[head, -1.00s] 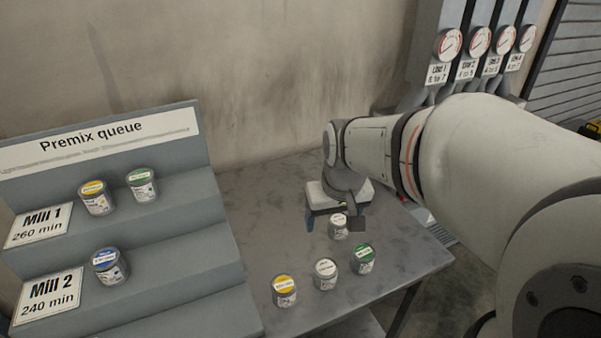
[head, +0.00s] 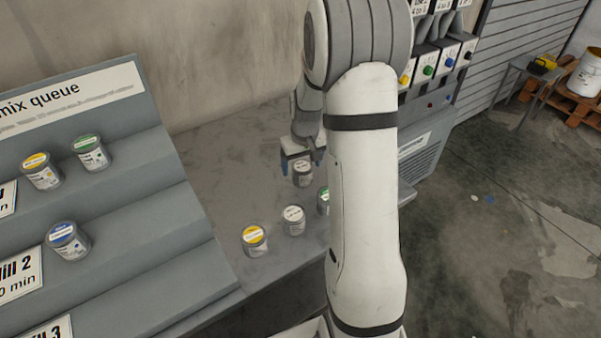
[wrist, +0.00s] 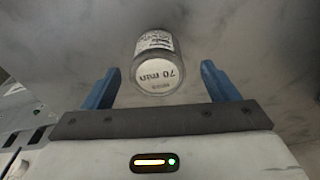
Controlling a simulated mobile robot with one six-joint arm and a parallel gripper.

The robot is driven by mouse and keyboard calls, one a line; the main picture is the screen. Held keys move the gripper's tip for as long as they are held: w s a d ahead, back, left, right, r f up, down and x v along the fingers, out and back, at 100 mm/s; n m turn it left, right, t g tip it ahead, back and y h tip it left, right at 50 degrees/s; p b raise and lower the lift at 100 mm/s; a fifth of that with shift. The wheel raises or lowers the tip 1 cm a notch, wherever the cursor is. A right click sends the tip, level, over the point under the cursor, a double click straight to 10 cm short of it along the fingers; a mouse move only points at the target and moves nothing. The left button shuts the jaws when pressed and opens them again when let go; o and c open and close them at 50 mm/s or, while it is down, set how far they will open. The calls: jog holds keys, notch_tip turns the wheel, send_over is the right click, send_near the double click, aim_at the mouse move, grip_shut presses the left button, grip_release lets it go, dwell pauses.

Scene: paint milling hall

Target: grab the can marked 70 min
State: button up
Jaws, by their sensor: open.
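The can marked 70 min (wrist: 157,68) has a white lid, and its marking reads upside down in the wrist view. It stands on the grey table just beyond and between the two blue fingers of my gripper (wrist: 155,85). The fingers are open, with a gap on each side of the can. In the head view the same can (head: 302,174) stands at my gripper (head: 299,163), whose far finger is partly hidden by my arm.
On the table (head: 215,170) stand a yellow-lidded can (head: 254,240), a white-lidded can (head: 294,220) and a green-lidded can (head: 322,201) partly behind my arm. The stepped premix rack (head: 135,210) at left holds yellow, green and blue-lidded cans. A wall rises behind.

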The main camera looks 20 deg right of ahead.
aim_at(302, 166)
jog(key=f, duration=0.4)
jog(key=shift+w+d+f+p, duration=0.1)
jog(key=shift+w+d+p, duration=0.05)
jog(key=shift+w+p, duration=0.2)
jog(key=c, duration=1.2)
